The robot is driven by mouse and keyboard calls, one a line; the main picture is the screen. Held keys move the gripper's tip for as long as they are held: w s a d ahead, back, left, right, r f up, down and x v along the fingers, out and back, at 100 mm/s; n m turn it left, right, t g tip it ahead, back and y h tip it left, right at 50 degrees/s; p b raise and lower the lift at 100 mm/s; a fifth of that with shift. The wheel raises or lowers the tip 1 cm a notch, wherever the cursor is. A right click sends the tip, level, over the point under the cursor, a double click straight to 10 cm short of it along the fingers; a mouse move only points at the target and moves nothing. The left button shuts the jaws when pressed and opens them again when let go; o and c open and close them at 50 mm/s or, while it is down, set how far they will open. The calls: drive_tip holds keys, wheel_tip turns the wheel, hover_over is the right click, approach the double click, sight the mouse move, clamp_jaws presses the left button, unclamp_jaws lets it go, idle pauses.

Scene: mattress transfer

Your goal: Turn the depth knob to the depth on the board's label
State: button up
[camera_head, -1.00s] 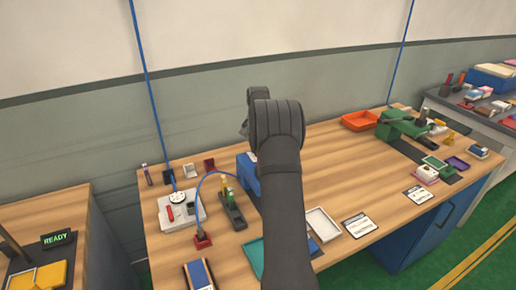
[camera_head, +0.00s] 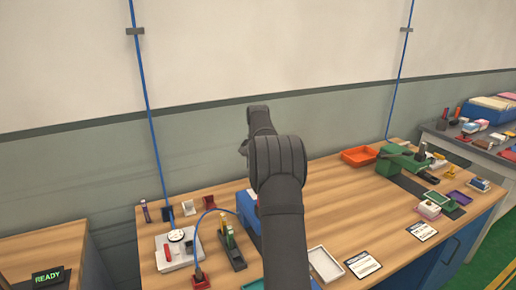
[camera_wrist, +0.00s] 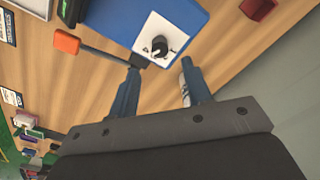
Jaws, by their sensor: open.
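The depth knob (camera_wrist: 159,47) is a small black knob on a white dial plate (camera_wrist: 150,30). The plate is on the end of a blue machine (camera_wrist: 185,14), and the marks on it are too small to read. My gripper (camera_wrist: 160,74) is open, its two blue-grey fingers spread just short of the knob, one on each side; neither touches it. In the head view the blue machine (camera_head: 247,208) is partly hidden behind my arm. No board label is readable in either view.
A lever with an orange end (camera_wrist: 66,42) sticks out beside the machine. White cards (camera_head: 362,264) and a white tray (camera_head: 325,264) lie on the wooden bench (camera_head: 340,205). A grey gauge box (camera_head: 176,249) stands left; a green tool (camera_head: 402,160) stands at the back right.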

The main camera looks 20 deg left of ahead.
wheel_tip(320, 180, up, 10)
drive_tip(key=shift+r, duration=0.2)
drive_tip(key=shift+f, duration=0.1)
idle(0.4)
wheel_tip(320, 180, down, 17)
drive_tip(key=shift+f, duration=0.15)
idle(0.5)
